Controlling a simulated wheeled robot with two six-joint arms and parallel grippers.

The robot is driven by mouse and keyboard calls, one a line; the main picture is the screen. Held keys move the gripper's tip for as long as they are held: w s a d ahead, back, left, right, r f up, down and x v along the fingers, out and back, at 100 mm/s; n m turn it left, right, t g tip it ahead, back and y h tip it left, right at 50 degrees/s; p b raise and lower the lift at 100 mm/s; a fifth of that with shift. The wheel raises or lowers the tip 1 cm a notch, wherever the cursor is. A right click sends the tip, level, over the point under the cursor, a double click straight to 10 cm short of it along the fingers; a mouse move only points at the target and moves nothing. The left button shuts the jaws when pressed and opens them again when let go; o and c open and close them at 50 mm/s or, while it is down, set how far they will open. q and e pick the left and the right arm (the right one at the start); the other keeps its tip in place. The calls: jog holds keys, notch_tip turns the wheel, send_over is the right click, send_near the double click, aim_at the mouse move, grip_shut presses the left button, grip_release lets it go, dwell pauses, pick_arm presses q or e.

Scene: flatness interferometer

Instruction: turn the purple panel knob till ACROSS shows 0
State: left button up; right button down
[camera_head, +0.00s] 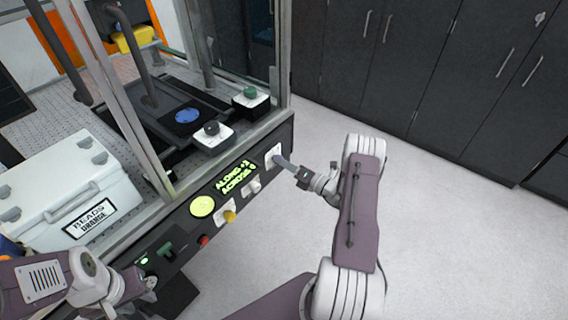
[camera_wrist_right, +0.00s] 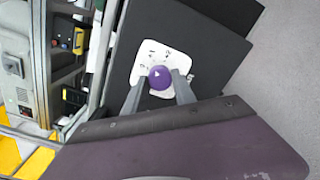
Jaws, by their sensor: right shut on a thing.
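The purple panel knob (camera_wrist_right: 160,78) sits on a white plate (camera_wrist_right: 178,58) with small marks, and a pale pointer shows on its face. My right gripper (camera_wrist_right: 160,86) has a finger on each side of the knob and is shut on it. The green display (camera_head: 237,177) reads ALONG, seemingly +3, and ACROSS, seemingly 0; the digits are small. My left gripper (camera_head: 148,284) is low at the left, near the panel's lower end; its jaws are unclear.
The panel also carries a yellow knob (camera_head: 230,216), a yellow round button (camera_head: 202,206), a red button (camera_head: 204,240) and a green switch (camera_head: 167,248). A white BEADS box (camera_head: 60,190) stands on the bench at left. The floor at right is clear before dark cabinets (camera_head: 430,80).

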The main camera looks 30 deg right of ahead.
jog(key=c, duration=1)
grip_release()
jog(key=v, duration=0.9)
